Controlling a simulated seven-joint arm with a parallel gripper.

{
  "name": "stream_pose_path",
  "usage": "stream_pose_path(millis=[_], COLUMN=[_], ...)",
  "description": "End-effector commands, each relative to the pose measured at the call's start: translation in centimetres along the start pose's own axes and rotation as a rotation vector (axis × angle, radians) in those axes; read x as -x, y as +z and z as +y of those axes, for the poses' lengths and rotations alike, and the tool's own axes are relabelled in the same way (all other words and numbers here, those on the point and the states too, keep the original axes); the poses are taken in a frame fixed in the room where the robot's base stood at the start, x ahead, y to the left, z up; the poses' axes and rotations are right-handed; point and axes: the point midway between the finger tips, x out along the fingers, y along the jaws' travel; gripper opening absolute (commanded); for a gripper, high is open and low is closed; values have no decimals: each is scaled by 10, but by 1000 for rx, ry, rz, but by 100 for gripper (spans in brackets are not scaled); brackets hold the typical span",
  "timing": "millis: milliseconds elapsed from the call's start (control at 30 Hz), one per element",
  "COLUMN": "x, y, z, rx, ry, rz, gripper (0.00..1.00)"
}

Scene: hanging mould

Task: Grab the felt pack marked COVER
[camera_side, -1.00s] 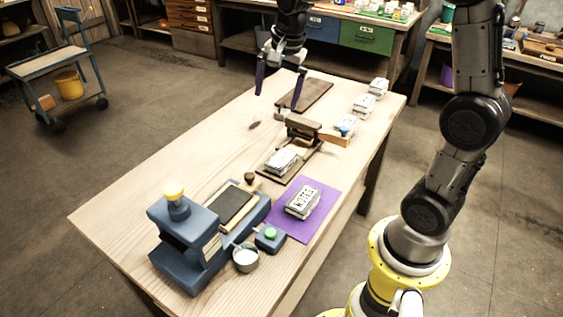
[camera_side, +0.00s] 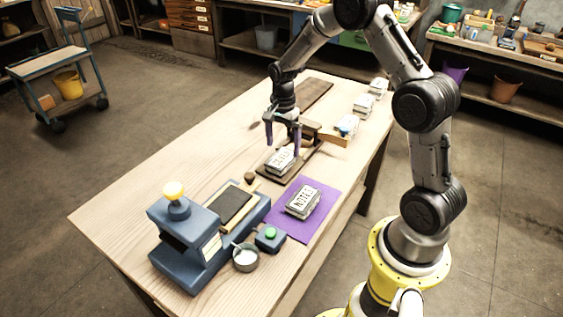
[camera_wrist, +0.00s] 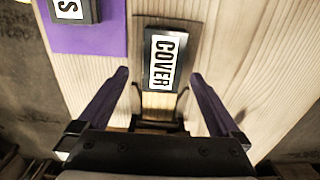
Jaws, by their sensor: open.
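The felt pack marked COVER (camera_wrist: 166,60) is a small block with a white label and black edges. In the wrist view it lies ahead of my gripper (camera_wrist: 160,76), between the lines of the two open fingers. In the side view the pack (camera_side: 280,161) lies on a brown board on the table. My gripper (camera_side: 283,147) points down just above and behind it there, open and empty. I cannot tell exactly how high the fingertips are above the board.
A pack marked NOTES (camera_side: 303,202) lies on a purple mat (camera_side: 321,197). A blue press (camera_side: 187,245), a cup (camera_side: 245,258) and a green-button box (camera_side: 270,238) stand nearby. A wooden frame (camera_side: 334,137) and more packs (camera_side: 364,104) are behind. The table's left side is clear.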

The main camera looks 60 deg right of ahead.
Motion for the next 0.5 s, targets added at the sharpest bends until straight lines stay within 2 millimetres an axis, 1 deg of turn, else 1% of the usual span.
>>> stream_pose_path(millis=[167,400,500], x=[-12,-46,-54], y=[0,0,0], z=[0,-4,-4], rx=[0,0,0], ry=[2,3,1], rz=[-1,-1,0], gripper=[100,100,100])
